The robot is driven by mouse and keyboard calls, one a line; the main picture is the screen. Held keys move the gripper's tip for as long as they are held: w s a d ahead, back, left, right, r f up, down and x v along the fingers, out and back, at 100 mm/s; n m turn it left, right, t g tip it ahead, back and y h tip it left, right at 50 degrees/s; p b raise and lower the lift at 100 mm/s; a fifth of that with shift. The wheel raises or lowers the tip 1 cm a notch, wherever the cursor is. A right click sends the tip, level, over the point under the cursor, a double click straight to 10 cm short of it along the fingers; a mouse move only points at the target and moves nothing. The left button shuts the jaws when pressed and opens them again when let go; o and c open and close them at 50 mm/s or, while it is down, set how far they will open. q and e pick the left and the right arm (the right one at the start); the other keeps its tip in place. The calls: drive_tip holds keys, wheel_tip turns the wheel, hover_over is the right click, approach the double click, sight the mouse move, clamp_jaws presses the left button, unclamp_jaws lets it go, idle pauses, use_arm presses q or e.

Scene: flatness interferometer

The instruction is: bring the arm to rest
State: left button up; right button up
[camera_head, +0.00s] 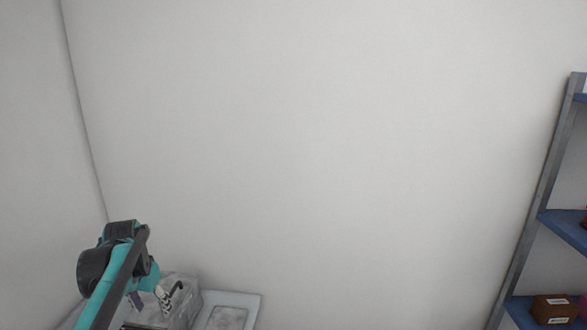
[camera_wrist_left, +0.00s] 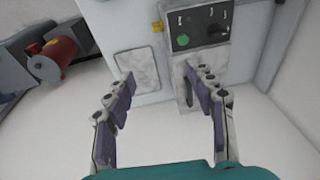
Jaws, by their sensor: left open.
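My left arm comes in from the lower left of the head view, and its gripper (camera_head: 158,298) is low in the picture, in front of a grey machine. In the left wrist view the two jaws of my left gripper (camera_wrist_left: 158,76) stand wide apart with nothing between them. Beyond them are a pale flat panel (camera_wrist_left: 137,72) and a grey unit with a dark control panel (camera_wrist_left: 200,27) that has a green button. I cannot tell how far the fingertips are from these. My right gripper is in neither view.
In the head view a light tray or plate (camera_head: 250,303) lies right of the machine. A shelf rack (camera_head: 545,170) with blue shelves stands at the right edge, with a brown box (camera_head: 553,309) low on it. A red cylindrical motor-like part (camera_wrist_left: 52,60) shows in the wrist view.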

use_arm(q)
drive_tip(key=s+d+f+t+b, duration=0.2)
drive_tip(key=s+d+f+b, duration=0.1)
drive_tip(key=s+d+f, duration=0.4)
drive_tip(key=s+d+f+t+b, duration=0.3)
drive_tip(key=s+d+f, duration=0.5)
drive_tip(key=s+d, duration=0.3)
drive_tip(key=shift+s+d+n+h+b, duration=0.35)
drive_tip(key=shift+s+b, duration=0.4)
drive_tip(key=shift+s, duration=0.3)
